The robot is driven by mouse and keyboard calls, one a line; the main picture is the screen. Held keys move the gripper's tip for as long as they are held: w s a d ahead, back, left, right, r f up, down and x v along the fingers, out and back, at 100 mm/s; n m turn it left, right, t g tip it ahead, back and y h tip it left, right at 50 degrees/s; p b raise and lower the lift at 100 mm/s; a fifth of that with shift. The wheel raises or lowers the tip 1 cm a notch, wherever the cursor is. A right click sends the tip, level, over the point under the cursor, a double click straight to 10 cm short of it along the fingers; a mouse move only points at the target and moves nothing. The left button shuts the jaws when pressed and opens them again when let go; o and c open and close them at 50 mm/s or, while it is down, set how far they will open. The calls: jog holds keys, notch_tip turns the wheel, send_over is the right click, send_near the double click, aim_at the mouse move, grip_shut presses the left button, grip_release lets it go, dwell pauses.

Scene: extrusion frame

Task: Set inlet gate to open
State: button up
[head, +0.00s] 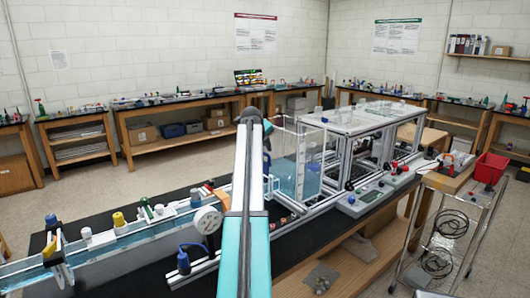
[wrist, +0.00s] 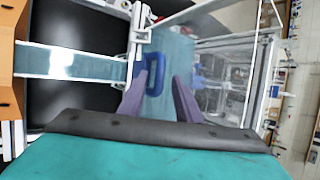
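A blue loop-shaped handle (wrist: 153,72) stands by the end of the water channel (wrist: 70,63) in the wrist view; it may be the inlet gate's handle, but the gate itself is not clear. My gripper (wrist: 161,77) is open, its two grey-purple fingers apart. The handle shows just beyond the fingertips, closer to the left finger. I cannot tell whether they touch. In the head view my own arm covers the gripper and most of this spot. The clear water tank (head: 287,160) stands right behind the arm.
The long water channel (head: 130,238) runs along the black bench at left, with a round white dial (head: 207,220) on it. A clear-panelled extrusion frame (head: 352,128) stands to the right. A grey control box (head: 358,202) sits before it. A wire cart (head: 455,225) stands right.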

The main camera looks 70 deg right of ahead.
jog(key=shift+a+r, duration=0.35)
jog(key=b+v, duration=0.3)
jog(key=v, duration=0.9)
jog(key=shift+a+r+b, duration=0.2)
jog(key=shift+r+b, duration=0.15)
jog(key=shift+s, duration=0.15)
